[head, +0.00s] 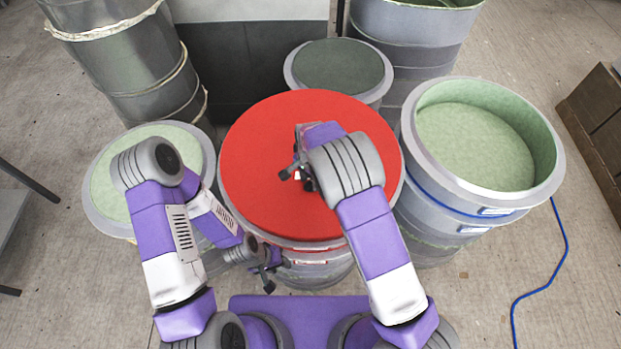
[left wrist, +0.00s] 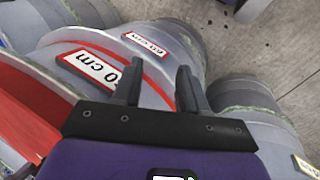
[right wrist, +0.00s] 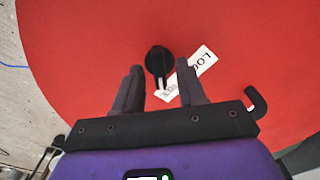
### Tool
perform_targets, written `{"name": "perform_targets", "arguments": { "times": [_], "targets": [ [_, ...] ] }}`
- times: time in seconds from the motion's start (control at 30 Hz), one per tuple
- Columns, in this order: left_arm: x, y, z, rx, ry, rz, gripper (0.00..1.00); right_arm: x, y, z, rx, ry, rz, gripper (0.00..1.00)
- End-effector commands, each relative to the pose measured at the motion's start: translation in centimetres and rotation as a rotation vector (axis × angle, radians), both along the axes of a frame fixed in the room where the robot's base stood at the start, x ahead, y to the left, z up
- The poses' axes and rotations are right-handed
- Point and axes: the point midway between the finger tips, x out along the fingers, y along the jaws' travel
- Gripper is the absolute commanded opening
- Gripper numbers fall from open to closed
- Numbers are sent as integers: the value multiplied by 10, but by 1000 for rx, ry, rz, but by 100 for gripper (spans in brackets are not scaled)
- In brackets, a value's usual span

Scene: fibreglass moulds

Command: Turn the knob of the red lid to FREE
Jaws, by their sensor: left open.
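The red lid (head: 262,150) lies on the middle drum. In the right wrist view the red lid (right wrist: 90,40) carries a black knob (right wrist: 158,58) with a white mark pointing towards the bottom of the picture. A white label (right wrist: 203,60) beside it reads "LO…" at its upper end; its lower end is partly hidden and unreadable. My right gripper (head: 297,174) is over the lid; in its wrist view the jaws (right wrist: 160,88) are apart, with the knob just beyond and between the fingertips. My left gripper (head: 268,277) is open and empty, low in front of the middle drum.
Green-lined moulds stand at left (head: 103,190) and right (head: 480,140); a grey-topped drum (head: 338,66) stands behind. Labels (left wrist: 98,68) show on a drum's side in the left wrist view. A blue cable (head: 545,285) lies on the floor at right.

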Motion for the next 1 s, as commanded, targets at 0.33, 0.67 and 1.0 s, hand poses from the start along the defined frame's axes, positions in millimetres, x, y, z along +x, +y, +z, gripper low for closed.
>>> {"name": "perform_targets", "arguments": {
  "times": [0.33,0.67,1.0],
  "targets": [
    [0,0,0,0,0,0,43,0,1,24,2,-3,1,40],
    [0,0,1,0,0,0,43,0,0,71,1,-2,-1,40],
    [0,0,1,0,0,0,43,0,0,76,-1,1,0,40]
  ]
}}
